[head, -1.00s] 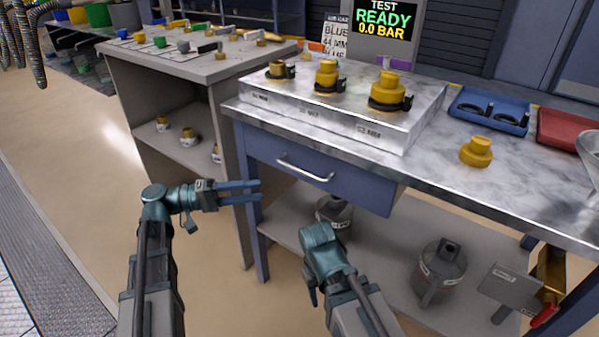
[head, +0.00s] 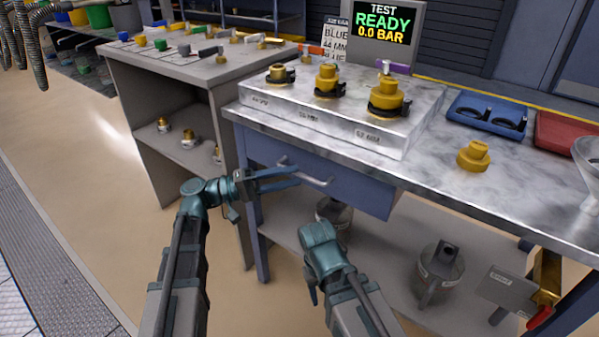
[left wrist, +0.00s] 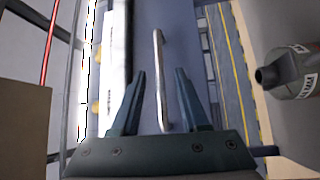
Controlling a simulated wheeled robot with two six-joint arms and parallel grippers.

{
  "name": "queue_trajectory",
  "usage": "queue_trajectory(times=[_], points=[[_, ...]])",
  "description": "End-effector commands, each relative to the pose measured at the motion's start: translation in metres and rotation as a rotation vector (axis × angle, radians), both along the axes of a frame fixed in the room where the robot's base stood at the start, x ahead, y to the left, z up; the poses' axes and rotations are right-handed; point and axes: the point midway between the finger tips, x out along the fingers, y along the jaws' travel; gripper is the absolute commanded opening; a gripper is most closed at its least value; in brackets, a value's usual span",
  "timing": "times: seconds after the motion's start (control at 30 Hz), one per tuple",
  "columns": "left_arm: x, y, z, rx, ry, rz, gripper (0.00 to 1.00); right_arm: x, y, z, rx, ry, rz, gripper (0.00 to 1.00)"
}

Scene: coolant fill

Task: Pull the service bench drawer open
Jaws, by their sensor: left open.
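The service bench drawer (head: 355,188) has a blue front under the marble-like top and looks closed. Its silver bar handle (head: 318,181) is partly hidden by my left gripper (head: 297,175) in the head view. That gripper is open and level in front of the handle's left part. In the left wrist view, the handle (left wrist: 158,55) runs upright in the picture, between the two spread fingers (left wrist: 160,74) and on beyond their tips. I see no finger closed on it. My right arm's wrist is low in front of the bench; its fingers are hidden.
Fittings stand on a stepped block (head: 385,135) on the bench top (head: 430,160). Grey canisters (head: 440,265) sit on the lower shelf. A blue bench leg (head: 252,215) and a grey cabinet (head: 150,90) stand to the left. The floor in front is clear.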

Motion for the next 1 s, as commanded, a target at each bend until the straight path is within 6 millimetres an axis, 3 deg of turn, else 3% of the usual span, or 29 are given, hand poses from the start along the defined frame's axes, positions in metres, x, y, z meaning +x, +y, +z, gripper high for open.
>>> queue_trajectory(times=[0.23, 0.6, 0.63, 0.87, 1.0], points=[[0.004, -0.025, 0.004, 0.000, 0.000, 0.000, 0.45, 0.000, 0.000, 0.004, -0.001, 0.000, -0.001, 0.50], [0.004, -0.029, 0.004, 0.000, 0.000, 0.000, 0.45, 0.000, 0.000, 0.004, -0.001, 0.000, -0.001, 0.50], [0.004, -0.029, 0.004, 0.000, 0.000, 0.001, 0.43, 0.000, 0.000, 0.004, -0.001, 0.000, -0.001, 0.50], [0.004, -0.029, 0.004, 0.000, 0.000, 0.001, 0.02, 0.000, 0.000, 0.004, -0.001, 0.000, -0.001, 0.50], [0.004, -0.029, 0.004, 0.001, 0.000, 0.001, 0.00, 0.000, 0.000, 0.004, -0.001, 0.000, -0.001, 0.50]])
